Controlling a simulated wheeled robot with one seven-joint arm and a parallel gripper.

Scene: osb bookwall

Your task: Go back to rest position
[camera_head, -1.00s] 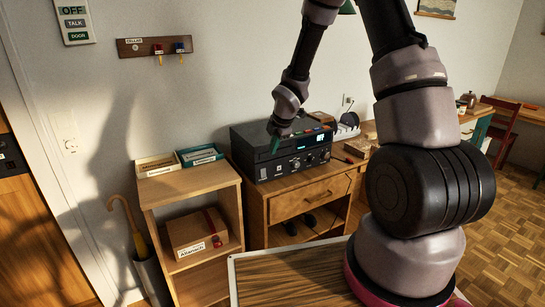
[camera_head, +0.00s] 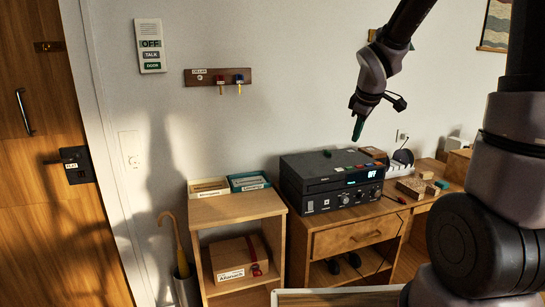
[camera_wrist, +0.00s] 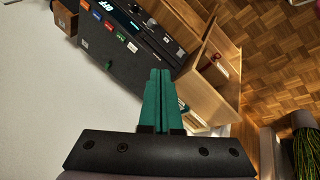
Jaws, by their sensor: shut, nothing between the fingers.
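My gripper (camera_head: 357,128) has green fingers and hangs in the air above the black radio-like device (camera_head: 330,182), apart from it, in the head view. In the wrist view my gripper (camera_wrist: 160,82) has its two green fingers together with nothing between them. The device (camera_wrist: 105,45) shows in the wrist view too, beyond the fingers, with its coloured buttons and lit display.
The device stands on a wooden desk (camera_head: 345,238) with a drawer. Beside it is a shelf (camera_head: 235,208) with two labelled trays on top and a labelled box (camera_head: 238,262) inside. An umbrella stand (camera_head: 185,287) and a door (camera_head: 50,150) are at left. Keys hang on a wall rack (camera_head: 218,77).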

